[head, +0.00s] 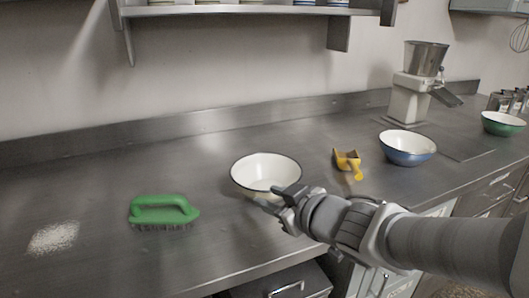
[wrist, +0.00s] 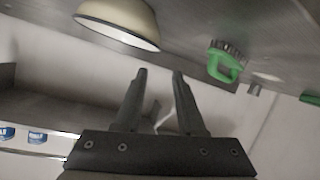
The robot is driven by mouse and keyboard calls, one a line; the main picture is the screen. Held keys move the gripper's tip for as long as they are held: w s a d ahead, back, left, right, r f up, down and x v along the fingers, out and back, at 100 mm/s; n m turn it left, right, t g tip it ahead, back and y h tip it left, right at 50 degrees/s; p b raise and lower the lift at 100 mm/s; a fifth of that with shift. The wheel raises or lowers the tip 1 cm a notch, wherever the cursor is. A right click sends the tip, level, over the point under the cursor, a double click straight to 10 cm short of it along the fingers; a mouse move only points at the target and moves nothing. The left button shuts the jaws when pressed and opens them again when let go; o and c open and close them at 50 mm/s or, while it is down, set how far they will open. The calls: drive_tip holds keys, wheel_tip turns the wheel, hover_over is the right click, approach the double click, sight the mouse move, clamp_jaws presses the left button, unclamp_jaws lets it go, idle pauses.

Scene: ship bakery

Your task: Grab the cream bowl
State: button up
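The cream bowl (head: 266,174), white inside with a dark rim, stands upright on the steel counter in the middle of the head view. In the wrist view its cream outer side (wrist: 118,18) shows at the top left, beyond the fingers. My gripper (head: 272,198) is at the bowl's near right side in the head view and overlaps its rim there; I cannot tell whether it touches. In the wrist view my gripper (wrist: 159,73) has its two fingers apart with nothing between them. The bowl's near right part is hidden behind my gripper.
A green brush (head: 163,211) lies left of the bowl, with white powder (head: 53,237) farther left. A yellow scoop (head: 347,163), a blue bowl (head: 407,148), a grinder (head: 411,95) and a green bowl (head: 503,123) stand to the right. A shelf (head: 240,11) hangs above.

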sight(239, 183)
drive_tip(key=x, duration=1)
drive_tip(key=shift+w+f, duration=0.15)
drive_tip(key=shift+w, duration=0.2)
drive_tip(key=shift+b+x, duration=0.55)
drive_tip(key=shift+x, duration=2.4)
clamp_jaws()
